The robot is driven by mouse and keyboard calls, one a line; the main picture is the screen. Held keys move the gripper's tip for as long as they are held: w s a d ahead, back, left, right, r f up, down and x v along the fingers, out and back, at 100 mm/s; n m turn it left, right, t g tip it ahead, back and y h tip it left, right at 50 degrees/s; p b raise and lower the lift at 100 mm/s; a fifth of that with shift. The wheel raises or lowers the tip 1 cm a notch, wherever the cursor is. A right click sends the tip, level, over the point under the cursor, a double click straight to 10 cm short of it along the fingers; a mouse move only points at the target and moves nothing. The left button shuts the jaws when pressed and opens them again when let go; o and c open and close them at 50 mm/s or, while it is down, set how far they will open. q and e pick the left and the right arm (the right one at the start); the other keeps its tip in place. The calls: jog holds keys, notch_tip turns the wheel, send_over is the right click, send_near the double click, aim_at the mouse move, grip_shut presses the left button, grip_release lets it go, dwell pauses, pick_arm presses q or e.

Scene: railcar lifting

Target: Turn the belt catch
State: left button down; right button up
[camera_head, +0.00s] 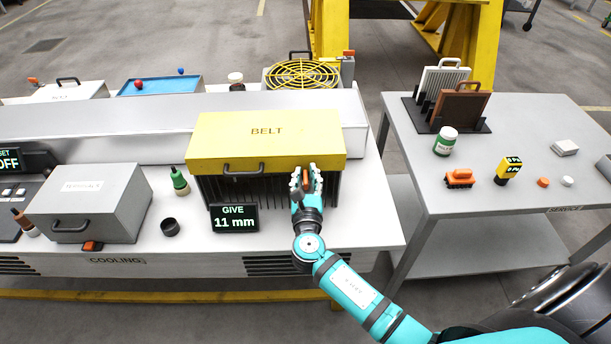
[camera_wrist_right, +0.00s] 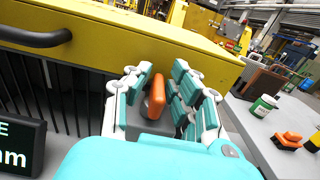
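The yellow belt cover (camera_head: 267,138), marked BELT, stands on the long bench with a dark handle on its front. The orange belt catch (camera_wrist_right: 157,92) is at the right end of the cover's front, its long side upright in the right wrist view. My right gripper (camera_head: 306,180) is at the catch with its fingers spread on either side of it. A gap shows between the catch and the right-hand fingers; whether the left-hand finger touches it I cannot tell. In the head view the fingers partly hide the catch. My left gripper is not in view.
A display (camera_head: 234,218) reading GIVE 11 mm stands just left of my right gripper. A grey box (camera_head: 88,203) and a green bottle (camera_head: 179,181) are further left.

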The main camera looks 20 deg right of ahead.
jog(key=v, duration=1.2)
dwell(0.3)
jog(key=s+f+m+g+y+b, duration=0.1)
jog(key=s+f+m+g, duration=0.25)
jog(key=f, duration=0.85)
jog(key=s+d+f+m+g+y, duration=0.1)
jog(key=s+f+m+g+y, duration=0.2)
jog(key=f, duration=0.8)
jog(key=s+f+m+g+b, duration=0.1)
jog(key=s+f+m+g, duration=0.3)
jog(key=f, duration=0.8)
jog(key=s+f+m+g+y, duration=0.1)
jog(key=s+f+m, duration=0.4)
jog(key=s, duration=0.4)
jog(key=s+d+f+m+g+y, duration=0.1)
jog(key=s+f+m+g, duration=0.1)
jog(key=s+f+m, duration=0.4)
jog(key=s+d+f+m+g+y, duration=0.1)
jog(key=s+f+m, duration=0.5)
jog(key=s, duration=0.7)
jog(key=shift+s+m+g+b, duration=0.45)
jog(key=shift+m+g, duration=0.1)
jog(key=shift+m, duration=0.2)
jog(key=shift+w+f, duration=0.1)
jog(key=shift+w, duration=0.05)
